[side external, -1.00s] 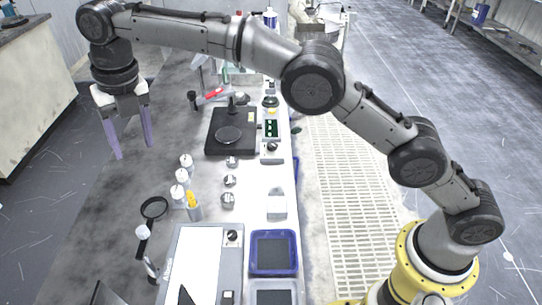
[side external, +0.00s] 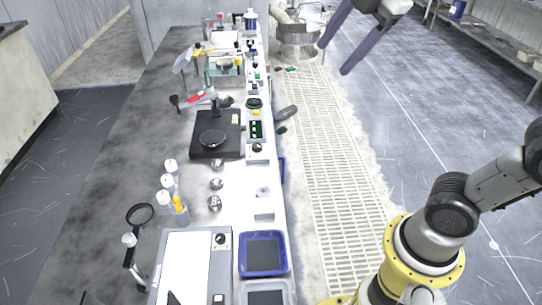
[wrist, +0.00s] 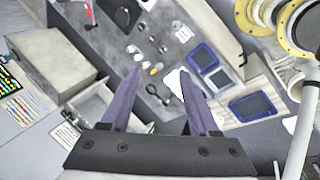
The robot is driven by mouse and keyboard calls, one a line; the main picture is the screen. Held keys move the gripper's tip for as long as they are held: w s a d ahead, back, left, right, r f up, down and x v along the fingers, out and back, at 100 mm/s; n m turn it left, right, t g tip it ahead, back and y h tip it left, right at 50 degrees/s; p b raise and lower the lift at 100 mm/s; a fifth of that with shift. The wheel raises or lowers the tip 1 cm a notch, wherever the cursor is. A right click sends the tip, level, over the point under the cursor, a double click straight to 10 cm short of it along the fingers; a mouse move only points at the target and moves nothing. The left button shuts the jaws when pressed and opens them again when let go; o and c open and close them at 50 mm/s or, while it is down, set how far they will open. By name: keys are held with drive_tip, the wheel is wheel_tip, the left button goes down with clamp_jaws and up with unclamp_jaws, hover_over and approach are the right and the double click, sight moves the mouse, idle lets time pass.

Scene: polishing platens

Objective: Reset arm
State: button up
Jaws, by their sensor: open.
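My gripper (side external: 338,42) shows at the top right of the side external view, with its two long purple fingers apart. It is empty and high above the grated floor, to the right of the workbench. In the wrist view, my gripper (wrist: 160,88) also has its fingers spread, with nothing between them but the bench far below. Most of my arm between the base and the gripper is out of the side external view.
The long bench (side external: 110,150) carries a black platen unit (side external: 205,148), several metal pucks, white bottles (side external: 170,180), a magnifier (side external: 140,214), a grey-white machine (side external: 190,262) and a blue-rimmed tray (side external: 263,253). A shelf (side external: 500,45) stands at far right.

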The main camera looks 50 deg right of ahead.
drive_tip(key=s+d+f+m, duration=0.2)
drive_tip(key=s+f+m, duration=0.7)
drive_tip(key=f+m, duration=0.5)
drive_tip(key=shift+s+d+f+m, duration=0.15)
drive_tip(key=shift+s+m, duration=0.25)
drive_tip(key=shift+m, duration=0.7)
